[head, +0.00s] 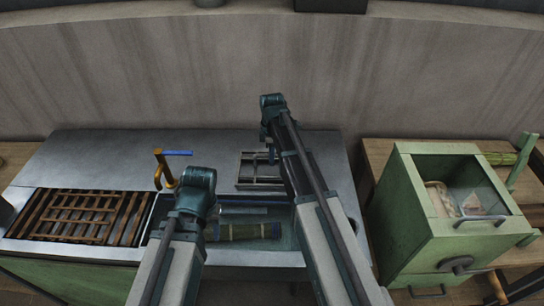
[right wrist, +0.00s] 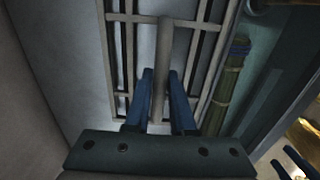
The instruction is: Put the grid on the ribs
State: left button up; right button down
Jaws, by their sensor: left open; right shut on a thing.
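The grey grid (head: 257,181) of thin bars is over the metal counter behind the sink; it also shows in the right wrist view (right wrist: 119,65). My right gripper (right wrist: 160,76) is shut on one of its bars, a finger on each side. I cannot tell whether the grid touches the counter. Brown wooden slats (head: 32,215), the likely ribs, lie at the left of the counter with a wooden lattice over them. My left gripper is left of the sink's middle; its blue fingers (right wrist: 294,160) show apart and empty in the right wrist view.
The sink holds a green-yellow bundle (head: 243,231). An orange tap (head: 161,168) with a blue lever stands at the sink's back left. The metal counter (head: 100,155) is clear at the back left. A green box (head: 430,225) stands on a wooden table at right.

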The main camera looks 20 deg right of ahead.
jog(key=c, duration=0.7)
grip_release()
jog(key=shift+r, duration=0.1)
notch_tip(320, 180, up, 14)
jog(key=p, duration=1.3)
jog(key=shift+p, duration=0.4)
notch_tip(320, 180, up, 7)
jog(key=p, duration=0.7)
jog(key=shift+f, duration=0.2)
